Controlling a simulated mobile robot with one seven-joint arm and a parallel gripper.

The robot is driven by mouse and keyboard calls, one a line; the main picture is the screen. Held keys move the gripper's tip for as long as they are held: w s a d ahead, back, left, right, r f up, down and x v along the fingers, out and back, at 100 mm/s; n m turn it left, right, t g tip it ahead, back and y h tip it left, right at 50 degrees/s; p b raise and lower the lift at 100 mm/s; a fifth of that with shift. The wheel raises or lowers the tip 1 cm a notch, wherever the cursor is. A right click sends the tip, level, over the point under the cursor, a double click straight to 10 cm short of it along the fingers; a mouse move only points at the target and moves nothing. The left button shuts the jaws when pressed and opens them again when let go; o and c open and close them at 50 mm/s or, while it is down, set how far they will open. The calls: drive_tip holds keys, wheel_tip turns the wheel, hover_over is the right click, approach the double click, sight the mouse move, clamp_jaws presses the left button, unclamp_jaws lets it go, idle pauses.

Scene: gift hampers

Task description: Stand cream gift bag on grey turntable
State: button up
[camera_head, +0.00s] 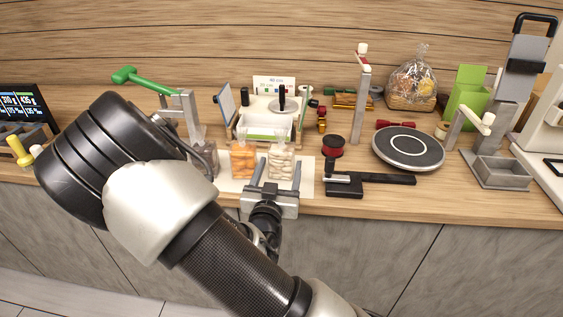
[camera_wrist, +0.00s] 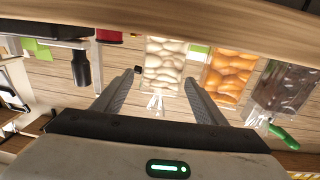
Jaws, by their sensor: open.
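The cream gift bag (camera_head: 281,160) is a clear bag of pale cream pieces, standing upright on a white mat (camera_head: 232,186) near the counter's front edge. My gripper (camera_head: 277,171) is open, with one finger to each side of the cream bag's front. In the wrist view, the bag (camera_wrist: 163,62) shows upside down between and just beyond the fingertips (camera_wrist: 160,78), and I see no clear contact. The grey turntable (camera_head: 408,146) is a round disc with a pale ring, to the right of my gripper. Its top is empty.
An orange-filled bag (camera_head: 243,160) stands close left of the cream bag, with a dark bag (camera_head: 206,157) beyond it. A black-handled clamp (camera_head: 372,180) and a red spool (camera_head: 332,146) lie between the cream bag and turntable. A tall post (camera_head: 360,105) stands behind them.

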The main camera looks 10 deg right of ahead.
sight(280, 161)
drive_tip(key=x, duration=0.5)
drive_tip(key=shift+w, duration=0.35)
drive_tip(key=shift+c, duration=0.2)
drive_tip(key=shift+r, duration=0.1)
drive_tip(key=c, duration=0.9)
